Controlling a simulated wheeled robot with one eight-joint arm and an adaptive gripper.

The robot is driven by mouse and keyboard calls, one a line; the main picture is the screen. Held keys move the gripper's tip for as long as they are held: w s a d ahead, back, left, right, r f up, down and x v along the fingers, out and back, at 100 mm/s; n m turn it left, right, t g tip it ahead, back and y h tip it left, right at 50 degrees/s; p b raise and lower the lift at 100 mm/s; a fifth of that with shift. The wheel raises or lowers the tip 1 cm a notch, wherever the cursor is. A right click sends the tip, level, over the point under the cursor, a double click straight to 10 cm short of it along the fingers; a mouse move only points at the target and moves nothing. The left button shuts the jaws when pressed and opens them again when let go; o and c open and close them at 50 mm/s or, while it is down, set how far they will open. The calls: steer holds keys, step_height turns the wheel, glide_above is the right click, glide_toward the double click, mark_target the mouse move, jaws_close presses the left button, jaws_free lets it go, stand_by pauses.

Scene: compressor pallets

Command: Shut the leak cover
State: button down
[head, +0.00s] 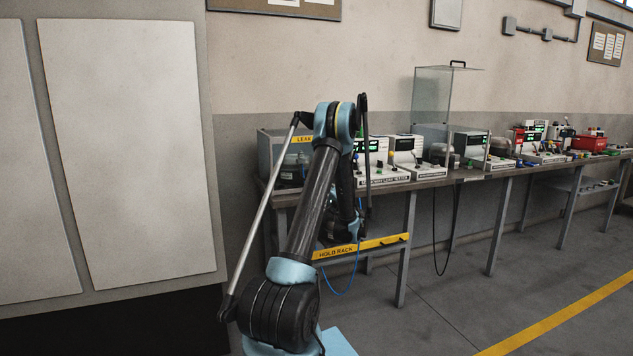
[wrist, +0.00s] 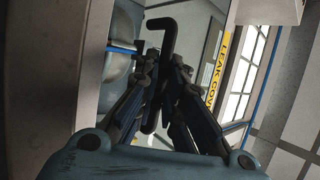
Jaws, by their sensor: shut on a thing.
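The leak cover (head: 302,139) shows at the left end of the bench, beyond my arm, as a yellow label reading "LEAK" on a glassy box (head: 271,152). My arm hides its right part, so I cannot tell how far open it is. In the wrist view the yellow label (wrist: 219,66) reads "LEAK COV". A black bent handle (wrist: 170,28) rises between the fingers of my gripper (wrist: 163,75), which is shut on it. In the head view the gripper is hidden behind my arm.
A large pale panel (head: 128,150) stands close on the left. Floor at the right is clear.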

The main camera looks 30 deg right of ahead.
steer(key=c, duration=2)
jaws_free()
steer(key=shift+w+f, duration=0.25)
steer(key=shift+f, duration=0.1)
steer(key=shift+o, duration=0.2)
steer(key=shift+w+f, duration=0.2)
steer(key=shift+s+r, duration=0.15)
steer(key=shift+r, duration=0.05)
steer(key=shift+s+d, duration=0.1)
steer(key=shift+s, duration=0.05)
steer(key=v, duration=1.1)
steer(key=shift+s+f, duration=0.15)
steer(key=shift+s, duration=0.15)
steer(key=shift+d, duration=0.1)
